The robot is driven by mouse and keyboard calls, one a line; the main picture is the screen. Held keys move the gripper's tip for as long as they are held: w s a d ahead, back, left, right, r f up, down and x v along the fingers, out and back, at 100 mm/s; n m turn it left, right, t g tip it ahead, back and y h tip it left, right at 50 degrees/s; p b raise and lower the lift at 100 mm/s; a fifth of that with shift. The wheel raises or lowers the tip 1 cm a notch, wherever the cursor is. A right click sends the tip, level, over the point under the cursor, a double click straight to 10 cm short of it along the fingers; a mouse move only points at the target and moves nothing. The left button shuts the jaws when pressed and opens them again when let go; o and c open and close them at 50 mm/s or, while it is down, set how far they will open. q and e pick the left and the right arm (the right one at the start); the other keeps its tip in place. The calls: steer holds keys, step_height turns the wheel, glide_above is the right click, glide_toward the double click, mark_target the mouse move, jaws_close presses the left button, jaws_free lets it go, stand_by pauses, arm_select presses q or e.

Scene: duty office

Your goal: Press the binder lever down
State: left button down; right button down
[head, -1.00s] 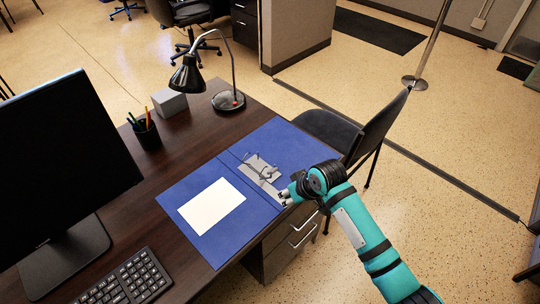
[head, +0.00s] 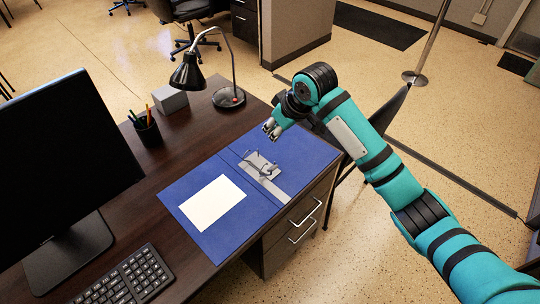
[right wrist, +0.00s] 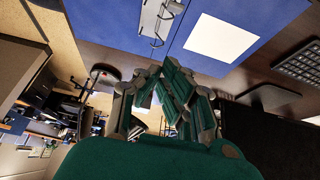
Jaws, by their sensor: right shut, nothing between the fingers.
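The blue binder (head: 245,240) lies open on the desk, with a white sheet (head: 212,204) on its left part. Its metal lever mechanism (head: 264,168) sits on the right part, with thin wire arches showing; I cannot tell clearly how the lever stands. My right gripper (head: 271,130) is shut and empty, above the far part of the binder and apart from the mechanism. In the right wrist view, the gripper (right wrist: 168,92) is in the middle, and the mechanism (right wrist: 157,22) and sheet (right wrist: 222,42) show at the top. My left gripper is out of view.
A monitor (head: 65,165) and keyboard (head: 125,278) stand on the left of the dark desk (head: 170,165). A pen cup (head: 147,131), grey box (head: 170,100) and black lamp (head: 229,97) stand at the back. A chair is partly hidden behind my right arm.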

steer(key=f+p, duration=0.1)
steer(key=f, duration=0.6)
steer(key=w+a+f+p, duration=0.1)
steer(key=f, duration=0.3)
steer(key=shift+f+p, duration=0.15)
steer(key=shift+p, duration=0.2)
steer(key=shift+a+f, duration=0.1)
steer(key=shift+w, duration=0.1)
